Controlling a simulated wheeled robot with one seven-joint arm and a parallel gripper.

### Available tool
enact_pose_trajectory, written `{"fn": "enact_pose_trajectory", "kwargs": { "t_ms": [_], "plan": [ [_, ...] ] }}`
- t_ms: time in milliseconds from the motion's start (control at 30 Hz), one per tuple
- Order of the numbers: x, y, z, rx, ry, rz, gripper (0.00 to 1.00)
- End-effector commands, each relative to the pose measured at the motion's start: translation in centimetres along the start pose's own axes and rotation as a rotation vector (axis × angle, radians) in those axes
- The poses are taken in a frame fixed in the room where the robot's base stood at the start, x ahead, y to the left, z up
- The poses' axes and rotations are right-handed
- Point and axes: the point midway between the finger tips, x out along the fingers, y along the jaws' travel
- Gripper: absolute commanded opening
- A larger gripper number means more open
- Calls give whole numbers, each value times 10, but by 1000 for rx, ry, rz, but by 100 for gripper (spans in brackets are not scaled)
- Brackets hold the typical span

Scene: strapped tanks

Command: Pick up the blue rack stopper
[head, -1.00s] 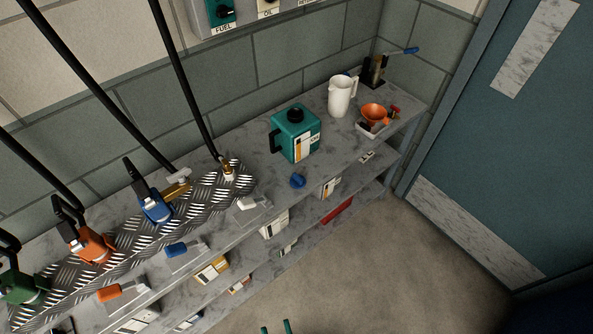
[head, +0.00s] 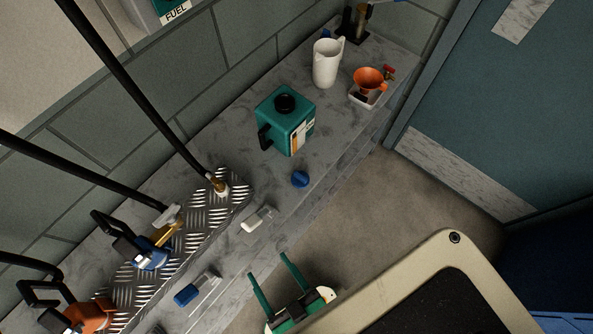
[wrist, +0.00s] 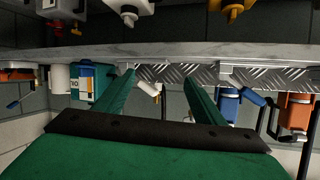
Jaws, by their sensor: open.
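A blue stopper (head: 187,294) lies on a small clear plate at the bench's front edge, before the tread-plate rack (head: 225,205). A separate round blue cap (head: 300,179) sits on the bare bench near the green oil can (head: 286,122). My gripper (head: 268,267) has two green fingers, spread and empty, off the bench's front edge and to the right of the blue stopper. It also shows in the wrist view (wrist: 159,76).
A white stopper (head: 257,219) lies near the rack's end. Blue (head: 150,252) and orange (head: 92,316) strapped units with black hoses stand on the rack. A white jug (head: 326,64) and an orange funnel (head: 368,79) stand at the far end. The floor (head: 365,205) beside the bench is clear.

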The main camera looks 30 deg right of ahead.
Motion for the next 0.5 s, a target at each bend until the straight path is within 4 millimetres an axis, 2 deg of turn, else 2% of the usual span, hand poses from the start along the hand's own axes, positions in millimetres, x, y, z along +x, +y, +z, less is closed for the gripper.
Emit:
{"fn": "enact_pose_trajectory", "kwargs": {
  "t_ms": [167,300,400,500],
  "plan": [
    [2,42,41,101,-184,-20,63],
    [6,88,72,215,-380,-11,63],
    [10,120,85,297,-518,11,63],
    [16,148,90,370,-649,44,63]
  ]
}}
